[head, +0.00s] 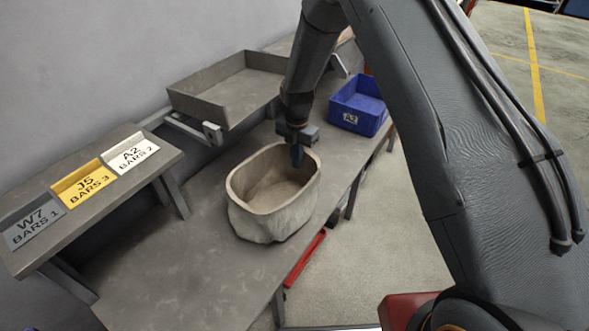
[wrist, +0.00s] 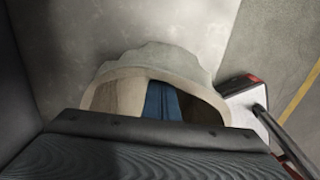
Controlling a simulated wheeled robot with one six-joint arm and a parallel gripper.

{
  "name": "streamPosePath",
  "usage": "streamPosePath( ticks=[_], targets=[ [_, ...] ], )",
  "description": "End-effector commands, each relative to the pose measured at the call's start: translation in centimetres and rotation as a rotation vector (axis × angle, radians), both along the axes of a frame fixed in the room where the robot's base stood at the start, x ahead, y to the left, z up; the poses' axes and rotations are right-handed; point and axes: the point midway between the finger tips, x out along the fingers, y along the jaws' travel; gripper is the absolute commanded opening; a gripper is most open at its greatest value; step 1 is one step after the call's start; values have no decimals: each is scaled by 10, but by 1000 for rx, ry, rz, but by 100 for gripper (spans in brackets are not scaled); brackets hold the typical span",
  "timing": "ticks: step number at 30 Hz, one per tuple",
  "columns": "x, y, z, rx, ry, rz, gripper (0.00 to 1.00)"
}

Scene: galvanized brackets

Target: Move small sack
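The small sack (head: 250,215) is a beige, open-topped bag standing upright on the grey workbench, and its inside looks empty in the head view. It also shows in the wrist view (wrist: 185,62), partly hidden by my wrist. My gripper (head: 297,158) points down at the sack's far right rim, with its dark blue fingers overlapping the opening. In the wrist view the blue fingers (wrist: 162,102) show against the sack's mouth. I cannot tell whether they touch the rim or how far apart they are.
A blue bin labelled A2 (head: 360,108) stands on the bench behind my gripper. A grey metal tray (head: 225,92) is raised at the back. A shelf with labels (head: 92,180) is at the left. The bench (head: 185,265) is bare left of the sack.

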Motion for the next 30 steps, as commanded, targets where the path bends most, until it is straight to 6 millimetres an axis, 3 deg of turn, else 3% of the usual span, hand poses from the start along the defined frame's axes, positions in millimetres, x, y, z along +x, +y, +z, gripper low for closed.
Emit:
streamPosePath(
  ticks=[10,15,30],
  targets=[
    [64,-47,-3,1,-6,-7,0],
    [85,-62,-2,0,-4,-5,0],
    [91,-66,1,0,-1,-3,0]
  ],
)
